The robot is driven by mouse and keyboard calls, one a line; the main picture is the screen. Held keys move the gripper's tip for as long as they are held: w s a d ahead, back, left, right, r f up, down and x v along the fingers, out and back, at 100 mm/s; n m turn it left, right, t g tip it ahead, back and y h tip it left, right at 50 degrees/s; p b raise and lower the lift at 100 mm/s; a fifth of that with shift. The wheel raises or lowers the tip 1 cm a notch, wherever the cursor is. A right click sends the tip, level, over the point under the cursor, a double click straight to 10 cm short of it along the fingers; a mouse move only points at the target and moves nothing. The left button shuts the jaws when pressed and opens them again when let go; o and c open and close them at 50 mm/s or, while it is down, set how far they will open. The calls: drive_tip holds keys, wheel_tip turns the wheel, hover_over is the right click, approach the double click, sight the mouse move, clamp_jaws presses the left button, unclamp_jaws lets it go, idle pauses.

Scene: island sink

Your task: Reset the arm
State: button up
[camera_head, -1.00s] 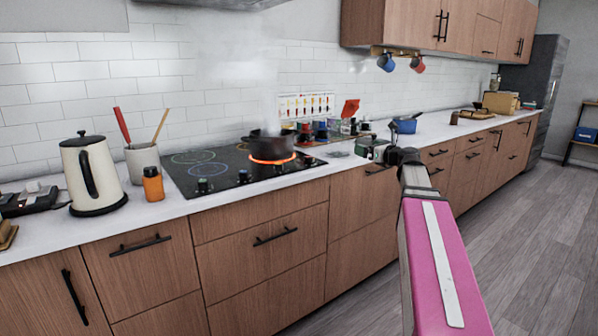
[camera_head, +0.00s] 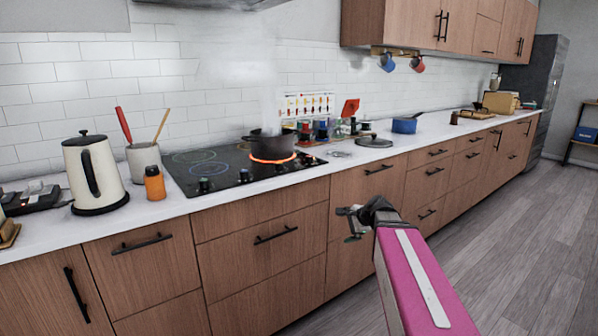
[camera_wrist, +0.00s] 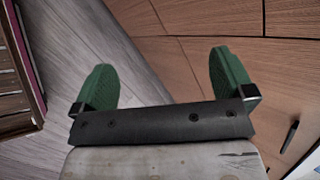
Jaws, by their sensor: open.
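My gripper (camera_head: 347,222) is at the end of my pink arm, in front of the wooden cabinet fronts (camera_head: 345,187) and below the countertop edge. In the wrist view my gripper (camera_wrist: 163,82) shows two green finger pads held wide apart with nothing between them. Beyond the pads are the grey wood floor (camera_wrist: 85,60) and the cabinet fronts.
A dark pot (camera_head: 271,145) sits on a glowing red burner of the cooktop (camera_head: 225,178), with steam above it. A kettle (camera_head: 93,173), an orange bottle (camera_head: 154,183), a lid (camera_head: 374,141) and a blue pot (camera_head: 404,125) stand on the counter. The floor at right is clear.

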drive_tip(key=s+d+f+n+g+h, duration=0.1)
drive_tip(key=s+f+n+g+h, duration=0.5)
drive_tip(key=s+f+n, duration=0.7)
drive_tip(key=s+f, duration=0.3)
drive_tip(key=shift+s+f+n+h, duration=0.3)
drive_tip(key=shift+s+n, duration=0.05)
drive_tip(key=shift+n, duration=0.05)
drive_tip(key=shift+d, duration=0.1)
idle(2.1)
